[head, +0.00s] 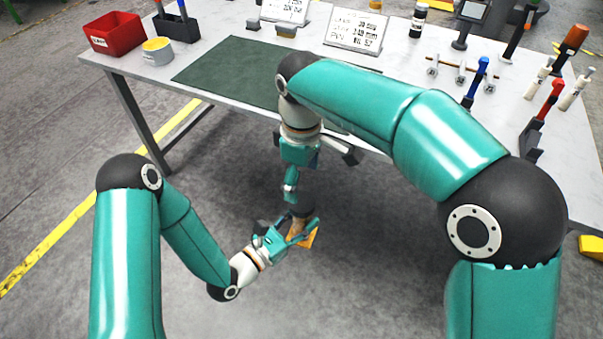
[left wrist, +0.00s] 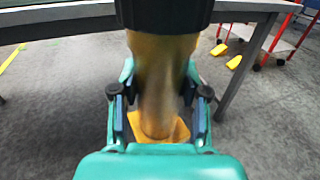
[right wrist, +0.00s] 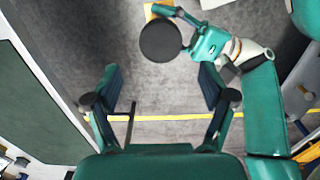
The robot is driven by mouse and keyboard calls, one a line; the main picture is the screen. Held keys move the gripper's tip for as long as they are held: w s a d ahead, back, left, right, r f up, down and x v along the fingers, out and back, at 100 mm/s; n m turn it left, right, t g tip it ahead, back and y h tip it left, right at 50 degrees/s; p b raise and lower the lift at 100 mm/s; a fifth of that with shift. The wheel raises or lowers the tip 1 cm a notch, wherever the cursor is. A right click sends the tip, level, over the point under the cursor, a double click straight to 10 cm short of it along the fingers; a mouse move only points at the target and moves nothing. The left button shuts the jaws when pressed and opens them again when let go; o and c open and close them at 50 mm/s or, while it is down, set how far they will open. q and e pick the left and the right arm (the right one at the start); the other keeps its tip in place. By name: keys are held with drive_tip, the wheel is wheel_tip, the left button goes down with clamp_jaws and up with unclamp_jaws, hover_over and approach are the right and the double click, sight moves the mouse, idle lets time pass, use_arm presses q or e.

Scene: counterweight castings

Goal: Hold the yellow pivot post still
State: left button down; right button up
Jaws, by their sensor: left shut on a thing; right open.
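The yellow pivot post (left wrist: 158,75) stands upright on a yellow base (left wrist: 178,130) on the floor, with a wide black round piece (left wrist: 165,14) at its top. In the head view the post (head: 298,228) is partly hidden by my left gripper (head: 290,236). My left gripper (left wrist: 158,92) is shut around the post, a finger on each side. My right gripper (head: 290,190) points down above the black piece. In the right wrist view, the black disc (right wrist: 160,41) lies beyond the spread fingers of my right gripper (right wrist: 160,78), which is open and empty.
A workbench (head: 215,24) stands behind, with a green mat (head: 225,72), a red bin (head: 113,33), a grey tub (head: 157,51), signs (head: 357,31) and upright tools (head: 543,115). My right arm reaches across its front edge. The grey floor around the post is clear.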

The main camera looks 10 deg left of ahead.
sight(302, 201)
wheel_tip(302, 201, down, 7)
drive_tip(key=shift+f, duration=0.2)
idle(0.3)
drive_tip(key=c, duration=1.2)
drive_tip(key=o, duration=1.3)
drive_tip(key=shift+o, duration=0.2)
drive_tip(key=shift+r, duration=0.1)
wheel_tip(302, 201, up, 12)
